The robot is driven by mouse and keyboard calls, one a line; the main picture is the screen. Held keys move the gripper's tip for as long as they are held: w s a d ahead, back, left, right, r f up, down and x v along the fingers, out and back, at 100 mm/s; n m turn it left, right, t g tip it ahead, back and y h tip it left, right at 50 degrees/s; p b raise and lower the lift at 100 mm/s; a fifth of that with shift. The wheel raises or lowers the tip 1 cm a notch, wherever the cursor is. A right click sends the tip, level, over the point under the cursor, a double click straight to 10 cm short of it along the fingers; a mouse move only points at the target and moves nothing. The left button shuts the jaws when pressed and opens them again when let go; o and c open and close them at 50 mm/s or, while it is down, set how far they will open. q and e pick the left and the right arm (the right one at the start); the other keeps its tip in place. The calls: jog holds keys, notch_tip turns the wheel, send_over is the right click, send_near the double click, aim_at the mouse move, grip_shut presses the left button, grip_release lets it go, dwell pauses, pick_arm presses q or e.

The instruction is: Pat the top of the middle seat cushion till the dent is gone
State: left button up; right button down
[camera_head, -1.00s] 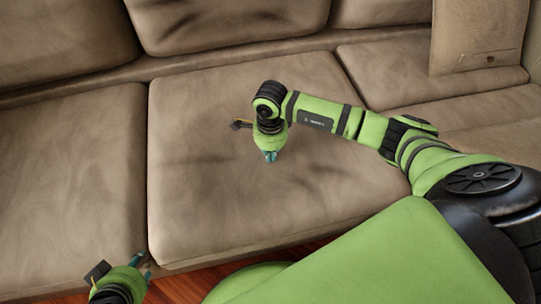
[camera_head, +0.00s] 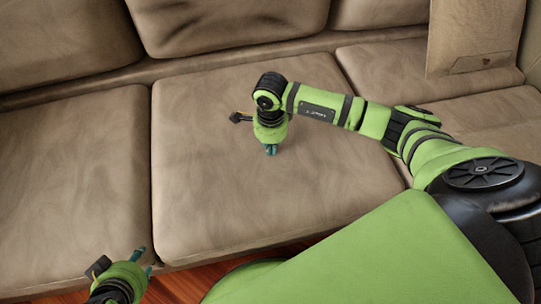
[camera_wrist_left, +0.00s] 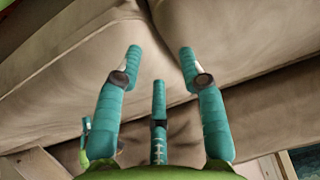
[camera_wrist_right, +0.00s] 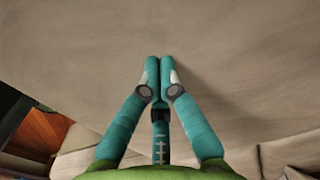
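The middle seat cushion (camera_head: 220,200) of a brown leather sofa fills the centre of the head view. Its top looks mostly smooth, with faint shading and no clear dent. My right gripper (camera_head: 271,150) points down over the middle of this cushion; I cannot tell whether the tips touch it. In the right wrist view its fingers (camera_wrist_right: 159,62) are together and empty over the leather (camera_wrist_right: 70,60). My left gripper (camera_head: 145,258) is low at the left, by the front of the gap between the left and middle cushions. Its fingers (camera_wrist_left: 160,55) are apart and empty.
The left seat cushion (camera_head: 70,180) and right seat cushion (camera_head: 390,70) flank the middle one. Back cushions (camera_head: 230,20) stand behind, and a loose brown cushion (camera_head: 470,35) leans at the far right. Wooden floor (camera_head: 185,280) shows before the sofa.

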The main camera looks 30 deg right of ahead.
notch_tip(320, 180, down, 3)
jog(key=shift+r+b, duration=0.2)
jog(key=shift+b, duration=0.8)
notch_tip(320, 180, up, 3)
jog(key=p, duration=0.2)
jog(key=shift+r+p, duration=0.2)
jog(key=shift+p, duration=0.2)
jog(key=shift+r, duration=0.15)
notch_tip(320, 180, up, 3)
jog(key=shift+r+p, duration=0.1)
jog(key=shift+p, duration=1.15)
notch_tip(320, 180, up, 12)
